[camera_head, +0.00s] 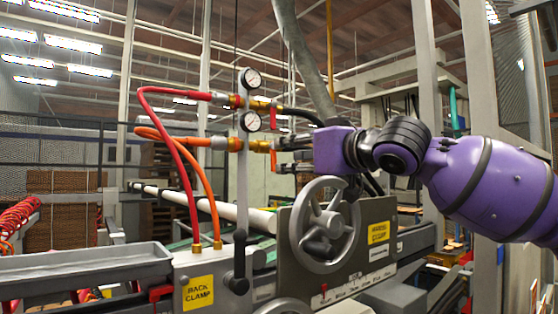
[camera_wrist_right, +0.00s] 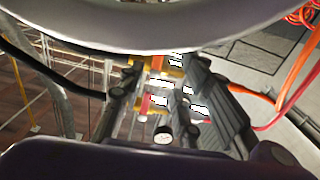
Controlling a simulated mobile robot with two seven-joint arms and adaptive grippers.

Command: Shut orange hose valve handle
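The orange hose (camera_head: 205,180) runs up from the back clamp block to a brass valve (camera_head: 240,145) on the grey post. In the right wrist view the open fingers (camera_wrist_right: 165,110) stand on either side of the red and brass valve parts (camera_wrist_right: 160,85). I cannot tell whether they touch the handle. My left gripper is not in view.
A red hose (camera_head: 165,120) feeds the upper valve (camera_head: 250,102), just above, with two gauges (camera_head: 251,79) on the post. A large grey handwheel (camera_head: 325,225) stands below my right gripper. A black-knobbed lever (camera_head: 239,262) stands at the front of the block.

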